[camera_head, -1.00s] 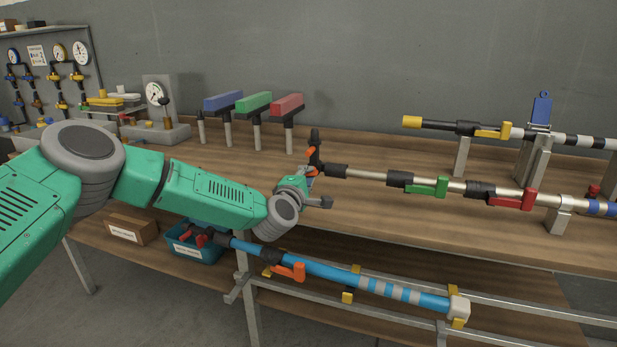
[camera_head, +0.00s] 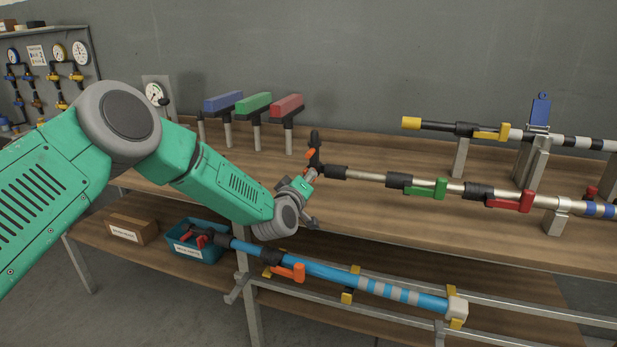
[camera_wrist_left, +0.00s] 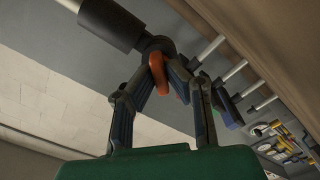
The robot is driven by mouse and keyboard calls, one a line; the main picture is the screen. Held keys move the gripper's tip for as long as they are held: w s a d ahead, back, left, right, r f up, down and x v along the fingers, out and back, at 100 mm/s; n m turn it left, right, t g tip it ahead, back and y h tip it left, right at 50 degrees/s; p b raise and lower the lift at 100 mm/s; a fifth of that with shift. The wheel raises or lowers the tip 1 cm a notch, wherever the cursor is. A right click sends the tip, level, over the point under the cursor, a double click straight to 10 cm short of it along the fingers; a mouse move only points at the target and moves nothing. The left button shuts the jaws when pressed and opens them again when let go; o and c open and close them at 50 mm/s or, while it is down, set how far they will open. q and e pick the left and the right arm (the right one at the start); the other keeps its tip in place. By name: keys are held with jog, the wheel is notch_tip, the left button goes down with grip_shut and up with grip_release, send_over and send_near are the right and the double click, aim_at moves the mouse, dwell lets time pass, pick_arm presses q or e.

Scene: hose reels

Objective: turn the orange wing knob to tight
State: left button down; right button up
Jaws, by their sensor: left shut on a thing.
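The orange wing knob (camera_head: 310,154) sits at the left end of the silver pole (camera_head: 365,176), by a black upright part (camera_head: 314,138). My left gripper (camera_head: 313,173) reaches it from below. In the left wrist view, the orange wing knob (camera_wrist_left: 158,74) stands between the fingertips of my left gripper (camera_wrist_left: 165,76), which is shut on it. The fingers hide part of the knob. My right gripper is in neither view.
The silver pole carries a green lever (camera_head: 428,188) and a red lever (camera_head: 512,201). A blue pole (camera_head: 340,277) with its own orange lever (camera_head: 288,271) lies below. A yellow-ended pole (camera_head: 440,125) is behind. Blue, green and red T-shaped pieces (camera_head: 255,104) stand at the back.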

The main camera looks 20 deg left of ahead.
pick_arm(q)
jog(key=m, duration=0.5)
jog(key=shift+s+d+f+m, duration=0.1)
jog(key=shift+s+f+m, duration=0.05)
jog(key=shift+f+m, duration=0.25)
jog(key=shift+f+m+p, duration=0.1)
jog(key=shift+m+p, duration=0.2)
jog(key=shift+m, duration=1.8)
jog(key=c, duration=1.7)
grip_release()
jog(key=shift+c, duration=0.2)
jog(key=shift+o, duration=0.7)
jog(key=shift+r, duration=0.2)
jog(key=shift+r, duration=0.1)
jog(key=s, duration=1.1)
jog(key=shift+s+a, duration=0.3)
jog(key=shift+s, duration=0.05)
